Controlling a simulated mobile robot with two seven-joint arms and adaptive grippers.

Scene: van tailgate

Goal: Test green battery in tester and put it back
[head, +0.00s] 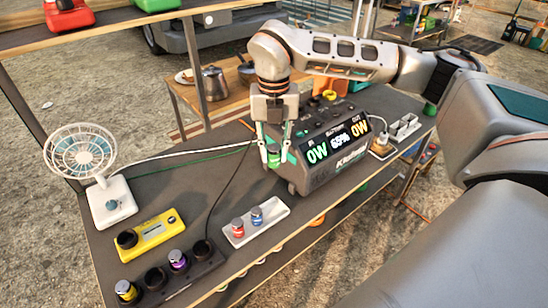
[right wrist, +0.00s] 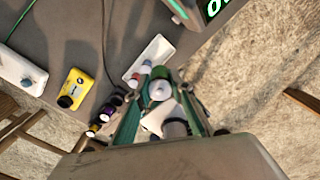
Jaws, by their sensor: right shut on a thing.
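My right gripper (head: 272,158) is shut on the green battery (head: 273,160) and holds it in front of the power station. In the right wrist view the green battery (right wrist: 159,90) shows between the fingers. The yellow tester (head: 157,235) lies on the table at the left, with a black round socket; it also shows in the right wrist view (right wrist: 84,84). A dark rack (head: 205,268) in front of it holds a yellow battery (head: 127,291) and a purple battery (head: 178,260). A white tray (head: 268,226) holds a red battery (head: 238,227) and a blue battery (head: 257,215). My left gripper is not in view.
A grey power station (head: 325,148) with lit displays stands close behind the gripper. A white fan (head: 100,185) stands at the left table edge. Cables cross the tabletop. A shelf with red and green items runs above at the back left.

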